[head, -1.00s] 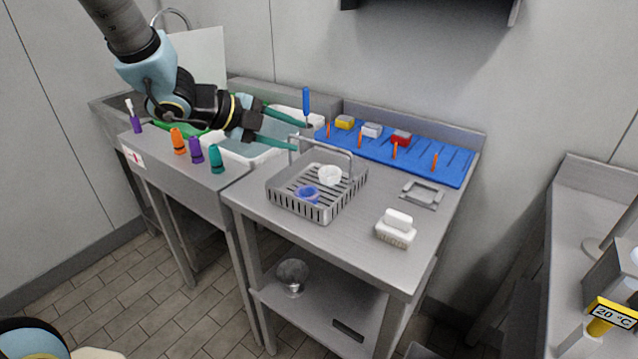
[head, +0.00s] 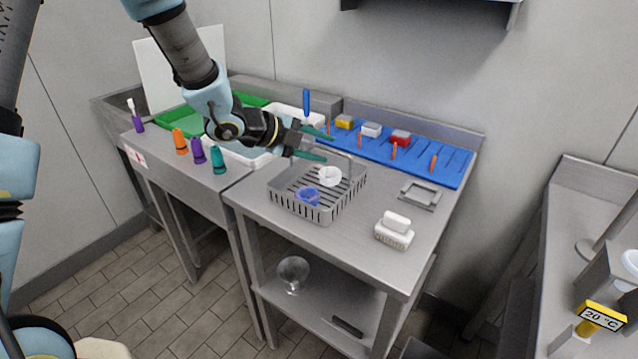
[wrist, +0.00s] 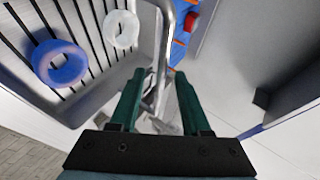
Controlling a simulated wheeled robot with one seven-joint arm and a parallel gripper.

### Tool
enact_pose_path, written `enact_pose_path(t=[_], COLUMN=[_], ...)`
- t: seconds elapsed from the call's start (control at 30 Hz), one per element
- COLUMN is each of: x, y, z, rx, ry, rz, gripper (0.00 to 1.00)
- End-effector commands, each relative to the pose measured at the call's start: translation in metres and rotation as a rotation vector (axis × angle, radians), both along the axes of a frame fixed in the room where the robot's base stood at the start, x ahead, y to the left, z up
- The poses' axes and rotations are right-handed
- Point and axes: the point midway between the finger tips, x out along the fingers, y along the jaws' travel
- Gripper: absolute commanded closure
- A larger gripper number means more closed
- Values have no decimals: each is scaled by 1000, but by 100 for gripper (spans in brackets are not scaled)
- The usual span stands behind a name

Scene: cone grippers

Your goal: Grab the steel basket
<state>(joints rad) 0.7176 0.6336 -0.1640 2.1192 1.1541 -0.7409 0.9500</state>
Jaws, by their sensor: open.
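The steel basket (head: 283,199) stands on the steel table, with slotted sides and floor and a tall hoop handle (head: 351,172). It holds a blue ring (head: 308,195) and a white ring (head: 329,176). My gripper (head: 328,146) has green fingers and is open at the handle's upper part, above the basket's back side. In the wrist view, the basket (wrist: 92,60) fills the upper left, and its handle bar (wrist: 163,60) runs down toward the gap between the open fingers (wrist: 160,100). I cannot tell whether a finger touches the handle.
A blue rack (head: 440,170) with orange pegs and small blocks lies behind the basket. A steel frame (head: 421,194) and a white brush (head: 394,231) lie to its right. Several colored cones, including a teal one (head: 218,160), stand left. The table front is clear.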

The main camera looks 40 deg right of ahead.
Motion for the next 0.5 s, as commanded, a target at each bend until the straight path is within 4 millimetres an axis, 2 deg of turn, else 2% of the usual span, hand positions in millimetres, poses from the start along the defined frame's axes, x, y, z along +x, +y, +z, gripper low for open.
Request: enact_pose_path(t=[0.07, 0.43, 0.5], x=[0, 0, 0], y=[0, 0, 0], z=[0, 0, 0], rx=[0, 0, 0], ry=[0, 1, 1], rz=[0, 1, 1], gripper=[57, 99, 100])
